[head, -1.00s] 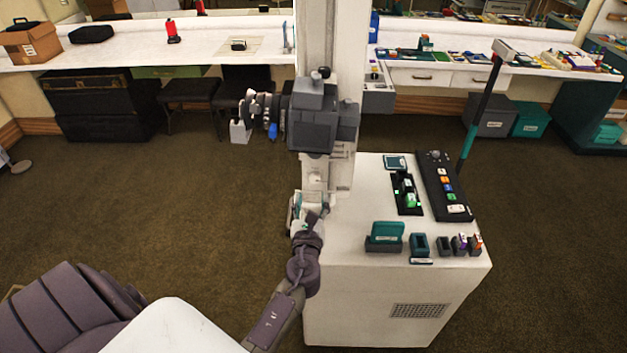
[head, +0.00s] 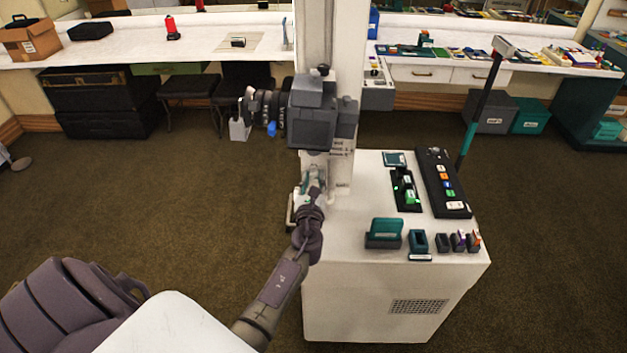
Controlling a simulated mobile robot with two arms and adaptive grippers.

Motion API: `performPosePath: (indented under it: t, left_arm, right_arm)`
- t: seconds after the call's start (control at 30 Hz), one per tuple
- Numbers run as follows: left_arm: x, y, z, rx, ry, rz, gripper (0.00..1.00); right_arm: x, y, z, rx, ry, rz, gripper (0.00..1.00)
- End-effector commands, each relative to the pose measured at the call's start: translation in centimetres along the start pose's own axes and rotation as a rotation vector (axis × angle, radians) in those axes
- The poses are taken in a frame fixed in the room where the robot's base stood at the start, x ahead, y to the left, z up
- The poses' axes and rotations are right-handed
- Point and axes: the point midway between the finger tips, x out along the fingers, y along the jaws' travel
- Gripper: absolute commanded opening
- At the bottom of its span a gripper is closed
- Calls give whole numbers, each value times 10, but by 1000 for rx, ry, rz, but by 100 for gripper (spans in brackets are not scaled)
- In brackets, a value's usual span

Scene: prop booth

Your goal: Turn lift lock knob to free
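A white column (head: 344,100) stands at the left end of the white cabinet (head: 398,298). A grey carriage (head: 312,120) with a camera rides on it. My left gripper (head: 314,174) is against or just in front of the column's lower part, right below the carriage. Its fingers are small and seen from behind, so whether they are open or shut on something does not show. I cannot make out the lift lock knob; the gripper and wrist cover that part of the column. My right gripper is not in view.
The cabinet top holds a black button panel (head: 444,182), a lit green switch unit (head: 406,190), a teal card holder (head: 385,233) and small holders along its front. A dark post (head: 481,110) rises behind the panel. Open carpet lies left of the column.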

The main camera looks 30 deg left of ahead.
Motion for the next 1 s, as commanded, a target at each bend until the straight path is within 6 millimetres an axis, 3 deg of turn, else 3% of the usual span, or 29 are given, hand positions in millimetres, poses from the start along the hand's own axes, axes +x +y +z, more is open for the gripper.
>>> performPosePath:
  t: [0.03,0.1,0.47,1.0]
  left_arm:
    - [0,0,0,0,0,0,11]
    - [0,0,0,0,0,0,0]
    - [0,0,-2,-51,-2,0,0]
    - [0,1,-5,-480,-16,-2,0]
  right_arm:
    - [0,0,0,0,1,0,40]
    - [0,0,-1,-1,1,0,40]
    - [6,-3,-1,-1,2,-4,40]
    - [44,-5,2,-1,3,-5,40]
